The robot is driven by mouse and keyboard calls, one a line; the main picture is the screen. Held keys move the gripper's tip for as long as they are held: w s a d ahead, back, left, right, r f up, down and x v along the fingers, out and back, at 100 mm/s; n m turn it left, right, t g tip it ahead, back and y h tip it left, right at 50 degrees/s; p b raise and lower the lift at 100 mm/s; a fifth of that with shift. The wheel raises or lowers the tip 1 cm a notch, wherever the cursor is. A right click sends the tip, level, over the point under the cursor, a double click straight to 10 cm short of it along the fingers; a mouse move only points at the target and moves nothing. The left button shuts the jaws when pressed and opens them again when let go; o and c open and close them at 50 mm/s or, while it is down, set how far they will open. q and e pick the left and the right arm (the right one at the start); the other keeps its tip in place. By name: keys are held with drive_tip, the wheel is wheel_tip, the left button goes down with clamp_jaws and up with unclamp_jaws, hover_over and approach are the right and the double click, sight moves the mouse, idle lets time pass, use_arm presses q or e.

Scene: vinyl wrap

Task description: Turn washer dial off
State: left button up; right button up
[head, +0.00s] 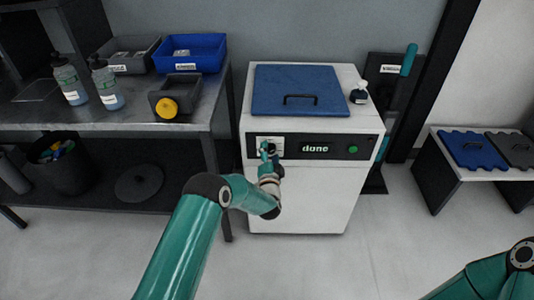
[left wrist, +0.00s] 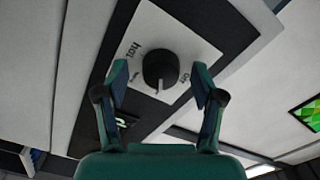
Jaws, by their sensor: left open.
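The washer (head: 300,190) is a white box with a blue lid and a black front panel. Its dial (left wrist: 161,70) is a round black knob on a white plate, with "hot" and "OFF" lettering beside it. The dial's pale pointer mark faces the bottom of the left wrist view. My left gripper (left wrist: 160,82) is open, one finger on each side of the dial; I cannot tell whether they touch it. In the head view my left gripper (head: 269,152) is at the panel's left end and mostly hides the dial. My right gripper is out of view.
The panel has a display (head: 316,149) reading "done" and a green button (head: 353,150). A small bottle (head: 359,93) stands on the washer's top. A metal table (head: 130,118) with bins and bottles is at left, a low bench (head: 470,179) at right. Floor in front is clear.

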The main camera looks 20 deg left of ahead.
use_arm(q)
drive_tip(key=shift+w, duration=0.1)
drive_tip(key=c, duration=1.1)
drive_tip(key=shift+a, duration=0.45)
drive_tip(key=shift+c, duration=0.4)
drive_tip(key=shift+d+r, duration=0.1)
drive_tip(key=shift+d, duration=0.25)
drive_tip(key=shift+d+r, duration=0.1)
drive_tip(key=shift+d, duration=0.2)
drive_tip(key=o, duration=1.2)
drive_tip(key=shift+a, duration=0.1)
